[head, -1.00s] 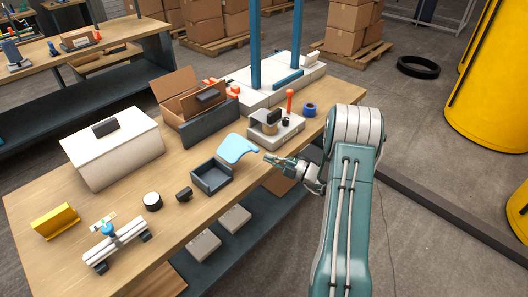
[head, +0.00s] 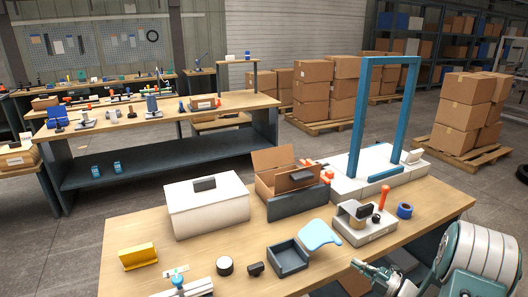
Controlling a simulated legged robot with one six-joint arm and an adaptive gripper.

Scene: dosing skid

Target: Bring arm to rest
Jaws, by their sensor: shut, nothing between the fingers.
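My arm (head: 478,262) is folded at the lower right of the head view, beyond the bench's front edge. My gripper (head: 362,267) points left towards the bench, its fingers together and empty. It is close to the bench's front edge, to the right of a small dark tray (head: 288,262) with a light-blue paddle-shaped lid (head: 319,235). I cannot tell its height over the bench top. The lower part of the arm is cut off by the picture's edge.
On the bench (head: 140,220) stand a white lidded box (head: 209,210), an open brown box (head: 285,180), a grey block with an orange-red knob (head: 365,222), a blue tape roll (head: 404,210) and a yellow bracket (head: 138,257). A blue frame (head: 358,120) rises behind. Cartons on pallets stand further back.

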